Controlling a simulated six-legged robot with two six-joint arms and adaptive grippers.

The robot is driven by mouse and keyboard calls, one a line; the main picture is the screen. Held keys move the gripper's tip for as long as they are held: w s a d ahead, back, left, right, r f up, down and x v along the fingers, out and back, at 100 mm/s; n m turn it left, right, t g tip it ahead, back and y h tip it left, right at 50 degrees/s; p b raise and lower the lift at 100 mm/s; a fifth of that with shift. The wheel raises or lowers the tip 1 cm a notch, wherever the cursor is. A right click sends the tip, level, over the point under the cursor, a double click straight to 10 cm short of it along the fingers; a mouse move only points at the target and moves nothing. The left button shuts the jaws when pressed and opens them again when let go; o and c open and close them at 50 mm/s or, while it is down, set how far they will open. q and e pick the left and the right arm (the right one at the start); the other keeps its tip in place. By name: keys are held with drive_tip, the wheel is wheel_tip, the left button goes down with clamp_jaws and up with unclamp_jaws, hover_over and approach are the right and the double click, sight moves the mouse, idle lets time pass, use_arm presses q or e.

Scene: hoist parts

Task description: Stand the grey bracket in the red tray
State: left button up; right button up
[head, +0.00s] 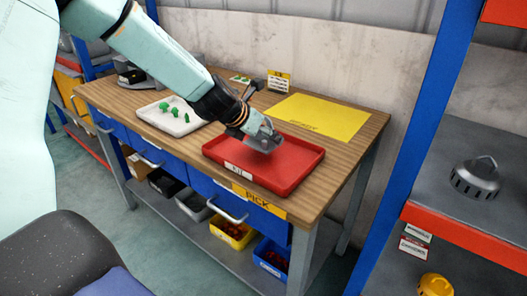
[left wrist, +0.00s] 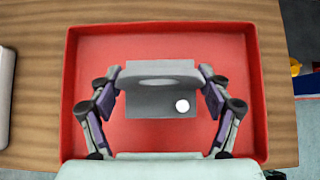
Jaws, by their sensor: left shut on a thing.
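The red tray (head: 297,168) lies on the wooden workbench with a white label on its front wall. It fills most of the left wrist view (left wrist: 72,100). My left gripper (head: 262,135) reaches over the tray. In the left wrist view the gripper (left wrist: 160,88) is shut on the grey bracket (left wrist: 150,104), with a finger at each side of it. The bracket shows a raised upper flange and a plate with a pale round hole. It is over the tray floor; I cannot tell if it touches it. My right gripper is not in view.
A white tray (head: 148,122) with several green parts stands left of the red tray. A yellow mat (head: 318,116) lies at the back right. A blue-posted shelf (head: 470,217) with a grey dome part (head: 476,180) stands to the right.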

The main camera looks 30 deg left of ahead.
sight(260, 144)
use_arm(q)
drive_tip(key=shift+s+f, duration=0.1)
drive_tip(key=shift+f, duration=0.05)
wheel_tip(260, 144, down, 3)
drive_tip(key=shift+d+r+b, duration=0.1)
drive_tip(key=shift+r+b, duration=0.05)
drive_tip(key=shift+b, duration=1.1)
drive_tip(key=shift+w+f, duration=0.25)
drive_tip(key=shift+f, duration=0.1)
drive_tip(key=shift+s+r, duration=0.25)
drive_tip(key=shift+s, duration=0.05)
drive_tip(key=shift+f, duration=0.15)
drive_tip(key=o, duration=1.4)
drive_tip(key=shift+w+f, duration=0.2)
drive_tip(key=shift+o, duration=1.4)
drive_tip(key=shift+s+r, duration=0.2)
drive_tip(key=shift+w+f, duration=0.1)
